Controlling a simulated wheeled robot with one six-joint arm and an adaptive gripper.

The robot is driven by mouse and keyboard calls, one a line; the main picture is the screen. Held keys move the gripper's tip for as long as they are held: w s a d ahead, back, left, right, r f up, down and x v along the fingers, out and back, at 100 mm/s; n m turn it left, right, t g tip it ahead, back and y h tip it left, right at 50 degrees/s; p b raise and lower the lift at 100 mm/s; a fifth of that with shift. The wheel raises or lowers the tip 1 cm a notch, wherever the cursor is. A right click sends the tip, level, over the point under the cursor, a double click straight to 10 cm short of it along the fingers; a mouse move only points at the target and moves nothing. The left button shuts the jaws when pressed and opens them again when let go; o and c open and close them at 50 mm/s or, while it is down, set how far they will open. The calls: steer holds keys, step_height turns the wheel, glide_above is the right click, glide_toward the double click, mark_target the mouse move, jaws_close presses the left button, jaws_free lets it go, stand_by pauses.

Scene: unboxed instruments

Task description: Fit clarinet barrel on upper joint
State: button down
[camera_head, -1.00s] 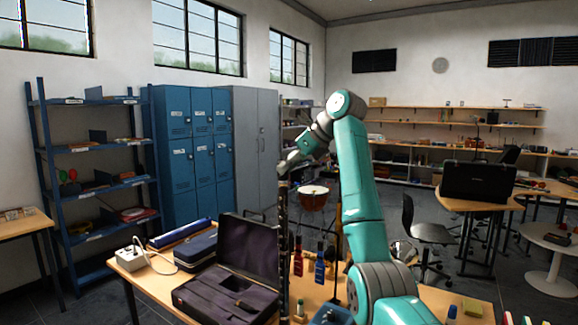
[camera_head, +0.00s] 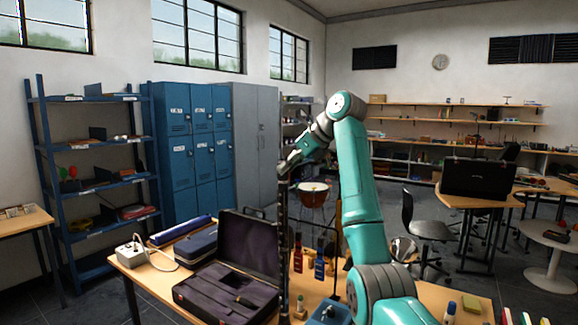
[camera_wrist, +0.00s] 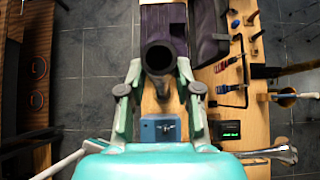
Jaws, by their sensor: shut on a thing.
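My gripper (camera_head: 286,168) is raised above the wooden table and shut on the clarinet barrel. In the wrist view the barrel (camera_wrist: 158,45) shows as a dark ring, seen nearly end on, between the fingertips (camera_wrist: 157,72). In the head view a long dark rod, which looks like the clarinet's upper joint (camera_head: 283,235), stands upright directly below my gripper. The barrel itself is too small and dark to pick out there. Whether the barrel touches the joint or is apart from it, I cannot tell.
An open case with purple lining (camera_head: 215,298) lies left of the rod. Red (camera_head: 298,255) and blue (camera_head: 319,262) handled tools hang on a rack to its right. A blue block (camera_wrist: 160,129) sits close by at the front. A white power box (camera_head: 132,256) is at the left.

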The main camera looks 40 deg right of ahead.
steer(key=shift+f, duration=0.3)
steer(key=c, duration=0.7)
jaws_free()
steer(key=shift+w+d+f, duration=0.1)
steer(key=shift+c, duration=0.2)
steer(key=shift+r, duration=0.25)
steer(key=shift+c, duration=0.2)
steer(key=v, duration=0.6)
stand_by(0.4)
